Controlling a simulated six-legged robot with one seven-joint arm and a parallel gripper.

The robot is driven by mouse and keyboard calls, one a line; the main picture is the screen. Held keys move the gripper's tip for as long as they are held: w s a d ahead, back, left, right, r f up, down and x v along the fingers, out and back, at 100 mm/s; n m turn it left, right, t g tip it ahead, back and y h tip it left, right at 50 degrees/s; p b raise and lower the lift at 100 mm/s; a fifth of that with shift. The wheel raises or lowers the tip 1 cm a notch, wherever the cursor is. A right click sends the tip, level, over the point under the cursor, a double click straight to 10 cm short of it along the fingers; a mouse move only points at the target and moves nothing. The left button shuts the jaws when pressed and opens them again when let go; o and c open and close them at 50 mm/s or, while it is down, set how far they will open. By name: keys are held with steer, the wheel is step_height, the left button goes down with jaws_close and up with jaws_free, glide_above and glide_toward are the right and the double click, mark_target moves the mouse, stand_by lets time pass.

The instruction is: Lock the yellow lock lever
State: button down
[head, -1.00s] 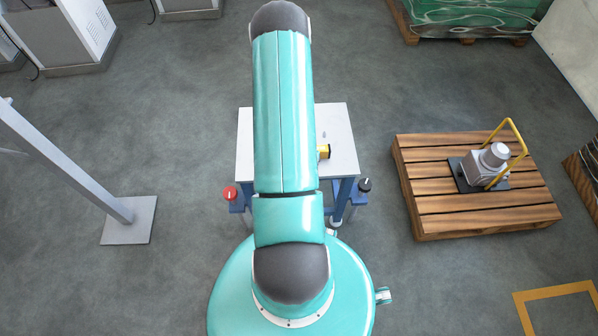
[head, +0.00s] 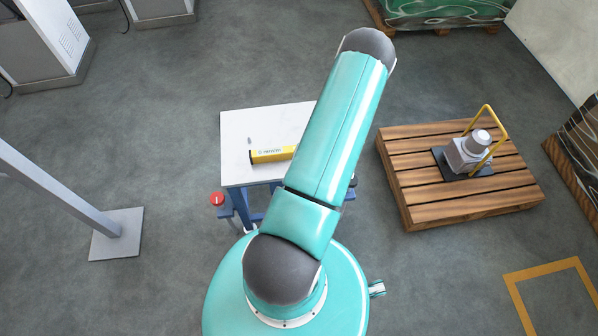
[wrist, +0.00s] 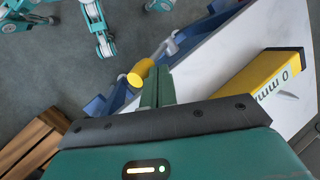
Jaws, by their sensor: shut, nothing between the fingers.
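The yellow lock lever (wrist: 140,73) shows in the wrist view as a short yellow rounded piece beside the blue frame at the table's edge. My gripper (wrist: 157,72) is shut and empty, its green fingertips just right of the lever in the picture. I cannot tell whether they touch it. In the head view my arm covers the gripper and the lever, so the lever's angle is unclear there.
A white-topped table (head: 235,128) with blue legs carries a yellow box-shaped block (head: 270,156), also in the wrist view (wrist: 268,78). A red knob (head: 217,199) is at its left. A wooden pallet (head: 420,205) with a grey device stands right.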

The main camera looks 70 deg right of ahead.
steer(key=shift+s+d+t, duration=0.1)
steer(key=shift+t, duration=0.2)
stand_by(0.4)
steer(key=w+r, duration=0.1)
steer(key=w, duration=0.1)
steer(key=w+r, duration=0.1)
steer(key=w, duration=0.1)
steer(key=shift+d+r, duration=0.1)
steer(key=shift+d, duration=0.05)
steer(key=w+v, duration=0.1)
steer(key=v, duration=0.8)
steer(key=shift+r, duration=0.65)
steer(key=shift+s, duration=0.1)
